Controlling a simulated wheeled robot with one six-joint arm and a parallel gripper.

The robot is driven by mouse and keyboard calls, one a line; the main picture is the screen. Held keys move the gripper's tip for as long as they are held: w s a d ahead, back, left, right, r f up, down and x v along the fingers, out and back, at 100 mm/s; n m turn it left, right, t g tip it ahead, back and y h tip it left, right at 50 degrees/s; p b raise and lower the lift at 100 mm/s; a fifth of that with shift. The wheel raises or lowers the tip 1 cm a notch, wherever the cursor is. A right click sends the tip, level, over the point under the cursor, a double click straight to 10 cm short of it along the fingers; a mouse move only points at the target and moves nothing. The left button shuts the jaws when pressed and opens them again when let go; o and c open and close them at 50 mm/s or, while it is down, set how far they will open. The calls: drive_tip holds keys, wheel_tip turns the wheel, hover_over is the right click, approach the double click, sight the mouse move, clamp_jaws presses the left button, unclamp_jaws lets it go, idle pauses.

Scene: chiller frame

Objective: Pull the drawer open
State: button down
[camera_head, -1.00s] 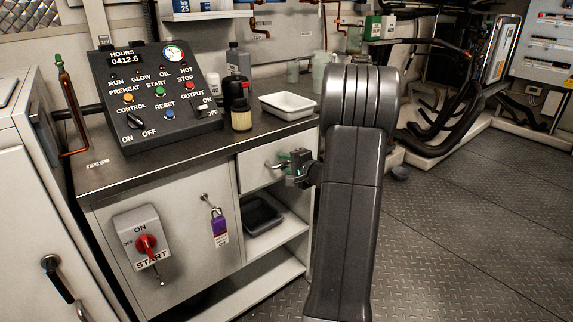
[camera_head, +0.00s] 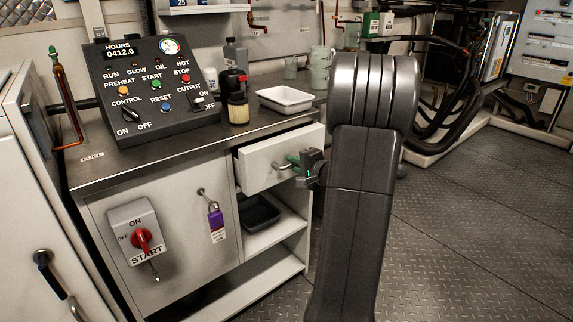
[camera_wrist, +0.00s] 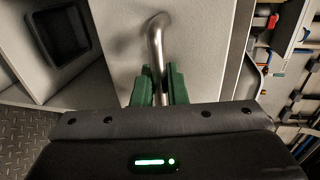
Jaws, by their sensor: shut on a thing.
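The white drawer (camera_head: 262,166) sits under the counter's right end and stands partly out of the cabinet, with a gap showing along its top. Its curved metal handle (camera_head: 281,165) is on the front face; it also shows in the wrist view (camera_wrist: 156,38). My gripper (camera_head: 294,162) is at the handle. In the wrist view its green fingers (camera_wrist: 156,88) are closed around the lower part of the handle, in front of the drawer face (camera_wrist: 110,35). My arm hides part of the area right of the drawer.
A black tray (camera_head: 260,215) lies on the open shelf below the drawer. A control panel (camera_head: 150,90), a white tray (camera_head: 285,99) and bottles stand on the counter (camera_head: 100,172). The floor (camera_head: 470,220) right of my arm is clear.

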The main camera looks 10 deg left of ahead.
drive_tip(key=f+b+v, duration=0.2)
drive_tip(key=v, duration=0.8)
drive_tip(key=f+b+v, duration=0.2)
drive_tip(key=b+v, duration=0.1)
drive_tip(key=v, duration=0.8)
drive_tip(key=shift+s+d+f, duration=0.25)
drive_tip(key=shift+d, duration=0.1)
drive_tip(key=c, duration=1.6)
unclamp_jaws()
drive_tip(key=shift+o, duration=0.2)
drive_tip(key=p+v, duration=0.3)
drive_tip(key=v, duration=1)
drive_tip(key=shift+s+d, duration=0.25)
drive_tip(key=shift+d, duration=0.1)
drive_tip(key=b+x, duration=0.3)
drive_tip(key=x, duration=1.1)
